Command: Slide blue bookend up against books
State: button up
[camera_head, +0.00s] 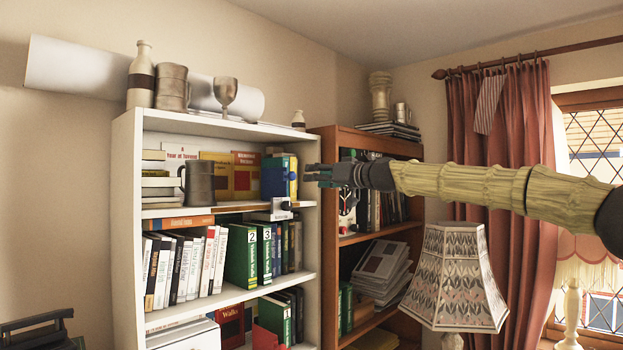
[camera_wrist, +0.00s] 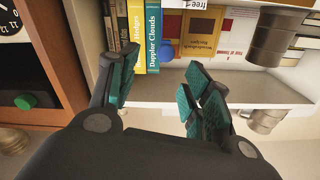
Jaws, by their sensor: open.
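The blue bookend (camera_head: 271,180) appears to be the blue upright panel at the left side of the upright books (camera_head: 285,163), on the upper shelf of the white bookcase. The wrist picture is upside down.
A grey tankard (camera_head: 198,182) and stacked books (camera_head: 155,182) stand left on the same shelf, with face-out books behind. The white top board (camera_wrist: 245,90) lies above. A brown bookcase (camera_head: 330,230) adjoins on the right. A lampshade (camera_head: 456,280) stands below my arm.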

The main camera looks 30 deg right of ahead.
jog(key=shift+s+d, duration=0.1)
jog(key=shift+s, duration=0.35)
dwell(0.3)
